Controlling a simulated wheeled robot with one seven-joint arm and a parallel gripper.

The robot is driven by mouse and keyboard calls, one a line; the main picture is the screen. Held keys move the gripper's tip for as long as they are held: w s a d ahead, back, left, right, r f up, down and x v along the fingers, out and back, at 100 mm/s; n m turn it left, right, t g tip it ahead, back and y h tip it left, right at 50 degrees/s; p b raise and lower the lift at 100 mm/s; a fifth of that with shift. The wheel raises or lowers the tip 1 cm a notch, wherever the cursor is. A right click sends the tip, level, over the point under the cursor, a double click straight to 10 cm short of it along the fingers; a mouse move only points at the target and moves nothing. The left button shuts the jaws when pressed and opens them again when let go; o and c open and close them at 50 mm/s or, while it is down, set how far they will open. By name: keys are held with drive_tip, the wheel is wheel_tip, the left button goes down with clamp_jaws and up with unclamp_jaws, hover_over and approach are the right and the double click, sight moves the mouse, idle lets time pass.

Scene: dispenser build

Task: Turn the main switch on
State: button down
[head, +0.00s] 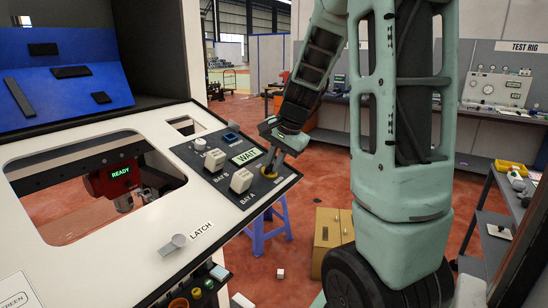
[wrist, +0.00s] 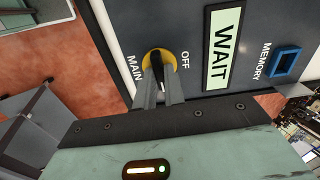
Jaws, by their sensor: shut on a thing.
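The main switch (wrist: 157,56) is a dark lever on a round yellow base, with the labels MAIN and OFF beside it in the wrist view. My gripper (wrist: 160,80) is shut on the lever, with one grey finger on each side of it. In the head view my gripper (head: 270,168) reaches down to the right end of the dark control panel (head: 212,184). There the fingers partly hide the switch's yellow base (head: 269,176). The lever's exact tilt is hard to tell between the fingers.
A display (head: 246,156) next to the switch reads WAIT. The BAY A knob (head: 241,180), the BAY B knob (head: 215,160) and a blue MEMORY socket (wrist: 285,61) are nearby. A LATCH handle (head: 174,244) sits on the white panel. A READY display (head: 121,172) shows inside the opening.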

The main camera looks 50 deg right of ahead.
drive_tip(key=shift+d+m, duration=0.1)
drive_tip(key=shift+m, duration=0.3)
drive_tip(key=c, duration=1.5)
unclamp_jaws()
drive_tip(key=shift+r, duration=0.1)
drive_tip(key=v, duration=1.7)
drive_tip(key=shift+s+r+b, duration=0.1)
drive_tip(key=shift+b, duration=0.25)
